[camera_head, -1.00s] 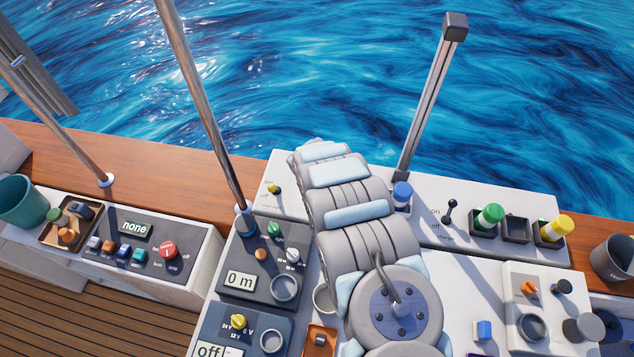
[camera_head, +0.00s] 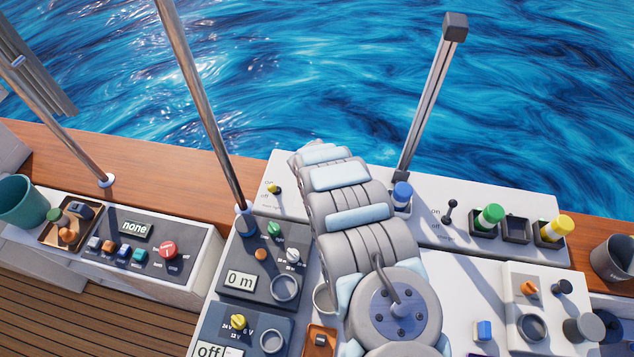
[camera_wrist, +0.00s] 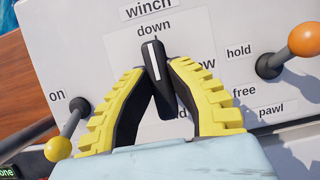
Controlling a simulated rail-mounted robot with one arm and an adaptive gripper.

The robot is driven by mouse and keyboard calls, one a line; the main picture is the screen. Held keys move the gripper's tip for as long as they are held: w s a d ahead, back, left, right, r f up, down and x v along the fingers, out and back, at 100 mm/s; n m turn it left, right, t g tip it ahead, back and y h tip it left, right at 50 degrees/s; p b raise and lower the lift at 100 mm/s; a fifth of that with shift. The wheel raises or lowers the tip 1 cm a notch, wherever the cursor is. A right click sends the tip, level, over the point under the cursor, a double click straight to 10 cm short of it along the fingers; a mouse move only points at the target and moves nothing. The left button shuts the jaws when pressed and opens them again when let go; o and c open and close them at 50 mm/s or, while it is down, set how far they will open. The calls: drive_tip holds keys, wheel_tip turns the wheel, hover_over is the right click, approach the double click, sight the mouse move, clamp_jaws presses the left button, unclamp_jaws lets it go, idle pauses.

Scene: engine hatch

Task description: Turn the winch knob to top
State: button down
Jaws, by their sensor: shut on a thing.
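The winch knob (camera_wrist: 153,54) is black with a white line and sits on a white panel (camera_wrist: 85,40) in the wrist view. Its white line points up toward the "down" label, leaning slightly left. My gripper (camera_wrist: 160,72) has yellow ribbed fingers, one on each side of the knob, and is shut on it. The fingers partly cover the labels around the knob; a label ending in "ow" shows at its right. In the head view my arm hides the gripper and the winch knob.
In the wrist view, a yellow-tipped lever (camera_wrist: 67,132) stands left of the knob and an orange-tipped lever (camera_wrist: 287,54) right, by "hold" and "free". In the head view, a steel pole (camera_head: 200,100) and a grey post (camera_head: 428,100) rise beside my arm.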

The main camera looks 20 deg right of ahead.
drive_tip(key=shift+f, duration=0.1)
drive_tip(key=m+b, duration=0.2)
drive_tip(key=m+g+b, duration=0.1)
drive_tip(key=b, duration=0.1)
drive_tip(key=shift+f+m+h, duration=0.25)
drive_tip(key=shift+m+h, duration=0.15)
drive_tip(key=m+b, duration=0.2)
drive_tip(key=shift+w+m+g+h, duration=0.1)
drive_tip(key=shift+m+g+h, duration=0.2)
drive_tip(key=shift+g+h, duration=0.1)
drive_tip(key=m+g+b, duration=0.1)
drive_tip(key=m+b, duration=0.2)
drive_tip(key=shift+m, duration=0.3)
drive_tip(key=m+g+b, duration=0.1)
drive_tip(key=m+b, duration=0.2)
drive_tip(key=b, duration=0.2)
drive_tip(key=shift+g+b, duration=0.3)
drive_tip(key=shift+m+b, duration=0.3)
drive_tip(key=shift+b, duration=0.15)
drive_tip(key=m+g+b, duration=0.1)
drive_tip(key=m+b, duration=0.1)
drive_tip(key=b, duration=0.4)
drive_tip(key=shift+r, duration=0.15)
drive_tip(key=shift+r, duration=0.1)
